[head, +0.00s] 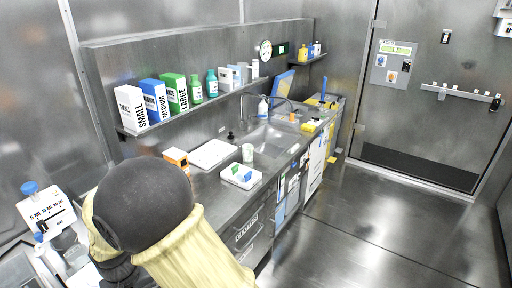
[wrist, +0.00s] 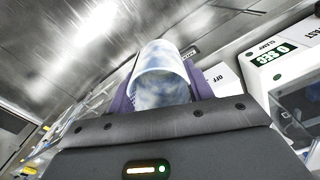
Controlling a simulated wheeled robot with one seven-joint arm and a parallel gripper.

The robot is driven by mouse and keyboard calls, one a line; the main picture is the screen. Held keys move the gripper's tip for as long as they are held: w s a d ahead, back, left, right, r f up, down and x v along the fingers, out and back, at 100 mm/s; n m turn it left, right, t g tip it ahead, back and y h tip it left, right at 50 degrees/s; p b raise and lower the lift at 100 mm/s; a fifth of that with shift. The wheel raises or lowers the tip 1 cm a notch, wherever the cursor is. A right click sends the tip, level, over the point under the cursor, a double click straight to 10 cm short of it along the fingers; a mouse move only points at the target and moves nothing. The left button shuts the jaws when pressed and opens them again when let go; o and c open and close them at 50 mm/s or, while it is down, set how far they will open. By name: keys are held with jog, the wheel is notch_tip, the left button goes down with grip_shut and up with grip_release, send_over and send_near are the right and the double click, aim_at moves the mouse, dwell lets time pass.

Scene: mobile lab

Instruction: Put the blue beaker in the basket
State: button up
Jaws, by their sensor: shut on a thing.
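My gripper (wrist: 162,88) has its two purple fingers shut on a beaker (wrist: 160,62) in the wrist view. The beaker looks translucent, with mottled pale blue and white, and its open round rim faces the camera. In the head view my dark arm link and beige forearm fill the lower left, and I cannot make out the gripper or the beaker there. I see no basket that I can be sure of in either view.
A counter with a sink (head: 268,140) runs along the wall. A shelf above holds boxes and bottles. The floor (head: 355,235) at right is clear.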

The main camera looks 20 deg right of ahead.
jog(key=shift+s, duration=0.25)
jog(key=shift+s+d+f, duration=0.1)
jog(key=shift+d+f, duration=0.05)
jog(key=shift+f, duration=0.1)
jog(key=w+d+f, duration=0.5)
jog(key=d+f, duration=0.2)
jog(key=f, duration=0.2)
jog(key=s+d+f+m+p, duration=0.1)
jog(key=s+d+f+p, duration=0.1)
jog(key=d+f, duration=1.6)
notch_tip(320, 180, down, 4)
jog(key=shift+d+f+m, duration=0.15)
jog(key=shift+m, duration=0.25)
